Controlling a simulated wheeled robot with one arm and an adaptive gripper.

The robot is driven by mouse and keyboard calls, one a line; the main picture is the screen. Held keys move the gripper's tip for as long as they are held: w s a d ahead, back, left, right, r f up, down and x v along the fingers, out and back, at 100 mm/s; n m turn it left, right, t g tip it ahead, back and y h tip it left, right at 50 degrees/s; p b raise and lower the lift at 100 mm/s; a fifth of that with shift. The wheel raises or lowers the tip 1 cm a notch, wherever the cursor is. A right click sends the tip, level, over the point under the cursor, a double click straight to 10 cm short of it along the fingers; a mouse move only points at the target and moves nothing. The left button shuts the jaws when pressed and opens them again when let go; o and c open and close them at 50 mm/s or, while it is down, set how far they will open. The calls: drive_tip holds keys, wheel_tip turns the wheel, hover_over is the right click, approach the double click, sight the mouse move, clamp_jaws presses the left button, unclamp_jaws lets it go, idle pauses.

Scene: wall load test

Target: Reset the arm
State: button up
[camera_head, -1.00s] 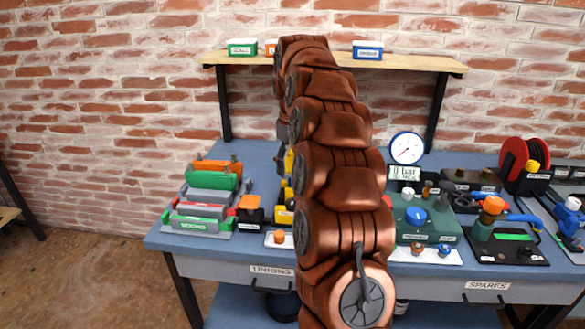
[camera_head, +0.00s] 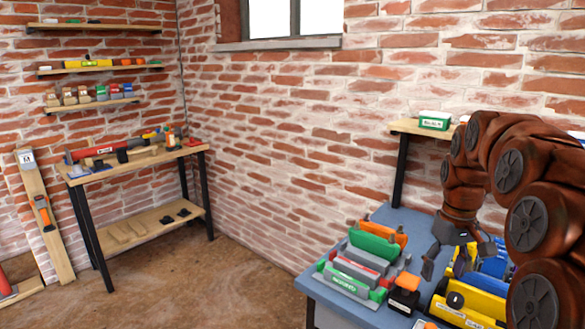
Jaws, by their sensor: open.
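My copper-coloured arm fills the right side of the head camera view and bends down over the blue workbench (camera_head: 318,283). My gripper (camera_head: 456,262) hangs at its end, its dark fingers spread and pointing down. It appears empty. It is above or beside the yellow and blue fixtures (camera_head: 488,285) on the bench; the exact gap cannot be told. The fixtures are partly hidden by my gripper and arm.
Green, orange and grey blocks (camera_head: 374,247) stand left of my gripper. A black block with an orange top (camera_head: 405,291) is close by. A wall shelf (camera_head: 407,128) holds a green-and-white box (camera_head: 434,120). A wooden table (camera_head: 130,161) stands far left. Floor between is clear.

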drive_tip(key=s+a+p, duration=0.2)
drive_tip(key=s+a, duration=0.8)
drive_tip(key=s, duration=0.3)
drive_tip(key=s+a+f+p, duration=0.1)
drive_tip(key=s+a+f, duration=0.1)
drive_tip(key=s, duration=0.7)
drive_tip(key=s+a+f+m+g+p, duration=0.1)
drive_tip(key=s+a+f, duration=0.1)
drive_tip(key=s, duration=0.7)
drive_tip(key=shift+s+f, duration=0.2)
drive_tip(key=shift+f, duration=0.45)
